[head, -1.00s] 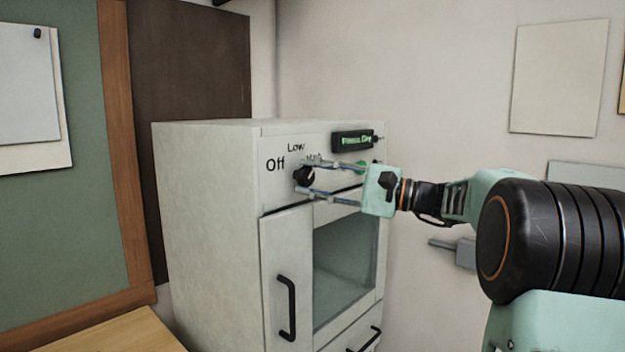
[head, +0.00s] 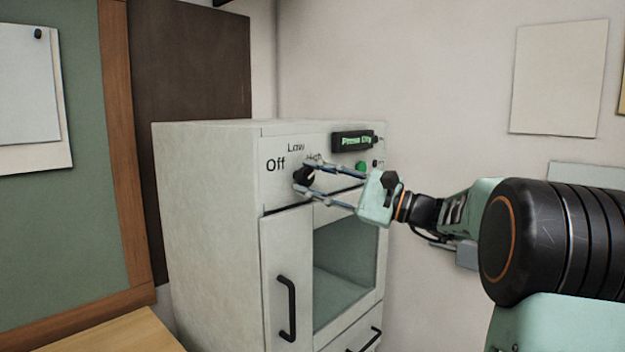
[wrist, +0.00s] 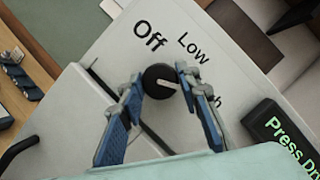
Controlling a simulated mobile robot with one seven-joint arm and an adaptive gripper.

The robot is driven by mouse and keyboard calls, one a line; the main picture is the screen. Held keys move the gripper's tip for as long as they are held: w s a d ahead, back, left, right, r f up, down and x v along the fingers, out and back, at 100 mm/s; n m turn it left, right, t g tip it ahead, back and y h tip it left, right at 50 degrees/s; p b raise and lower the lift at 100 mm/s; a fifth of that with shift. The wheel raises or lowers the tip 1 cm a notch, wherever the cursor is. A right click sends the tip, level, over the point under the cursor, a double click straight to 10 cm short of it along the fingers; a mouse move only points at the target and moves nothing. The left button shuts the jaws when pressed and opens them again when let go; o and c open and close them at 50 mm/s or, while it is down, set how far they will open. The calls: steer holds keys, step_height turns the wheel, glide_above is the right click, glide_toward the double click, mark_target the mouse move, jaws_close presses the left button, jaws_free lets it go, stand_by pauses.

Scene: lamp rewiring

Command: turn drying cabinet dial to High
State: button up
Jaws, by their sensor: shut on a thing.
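The drying cabinet (head: 205,200) is pale grey. Its black round dial (head: 302,176) sits on the upper front panel, and it also shows in the wrist view (wrist: 158,75). "Off" (head: 275,164), "Low" (head: 296,147) and a partly covered "High" (head: 314,157) are printed around it. My gripper (head: 306,180) is shut on the dial, with one finger on each side, as the wrist view shows. A short white mark on the dial points right in the wrist view, roughly towards the "High" label, whose start is hidden behind a finger.
A display with green lettering (head: 353,141) and a green button (head: 361,166) lie right of the dial. Below are a glass window (head: 345,260) and a black door handle (head: 287,308). A wooden surface (head: 120,335) and a framed green board (head: 60,220) stand at left.

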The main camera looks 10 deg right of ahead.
steer(key=o, duration=1.1)
steer(key=v, duration=1.2)
steer(key=shift+a, duration=0.1)
